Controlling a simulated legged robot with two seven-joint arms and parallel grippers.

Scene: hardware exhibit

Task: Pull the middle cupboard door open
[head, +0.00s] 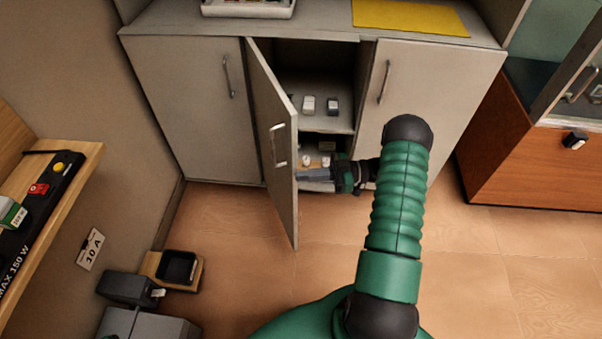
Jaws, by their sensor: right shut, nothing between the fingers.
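The middle cupboard door (268,135) stands ajar, swung outward on its left side. Its metal handle (278,146) is on the outer face. My right gripper (312,174) is shut and empty at the opening, close to the inner side of the door; whether it touches the door I cannot tell. My green right arm reaches in from the bottom of the view. Inside the cupboard a shelf (310,89) carries small light and dark items, and more small items sit on the level below. My left gripper is not in view.
Closed doors stand at left (195,110) and right (435,110). The cupboard top holds a white tray (250,9) and a yellow mat (410,15). Dark boxes (130,288) and a wooden shelf (75,165) are at left, an orange-brown cabinet (520,150) at right. The floor before the door is clear.

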